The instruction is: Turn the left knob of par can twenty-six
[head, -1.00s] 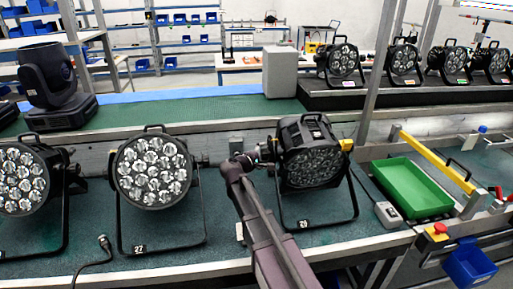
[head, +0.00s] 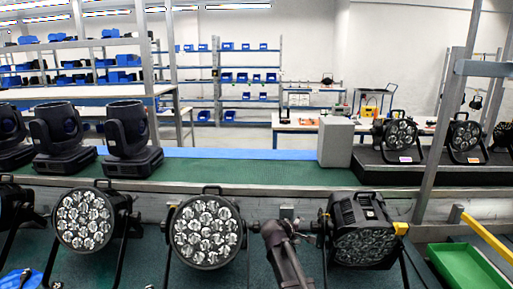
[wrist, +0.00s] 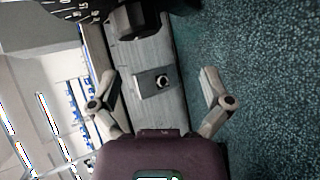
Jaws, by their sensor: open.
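The par can (head: 362,240) at the right of the head view is black and tilted, with a lens face of several lights. No number label shows on it now. Its dark left knob (head: 317,228) sticks out on the side towards my gripper (head: 295,232), which is left of it. In the wrist view my gripper (wrist: 159,75) is open, with its two fingers wide apart and nothing between the tips. A dark, blocky knob-like part (wrist: 133,19) lies beyond the fingertips at the top, apart from them. Contact is not visible in the head view.
A small grey box (wrist: 155,84) with a round socket sits on the grey rail beyond the fingers. Another par can (head: 206,232) stands left of my arm. A green tray (head: 470,266) and yellow bar (head: 484,237) are at right. Green bench surface shows between the par cans.

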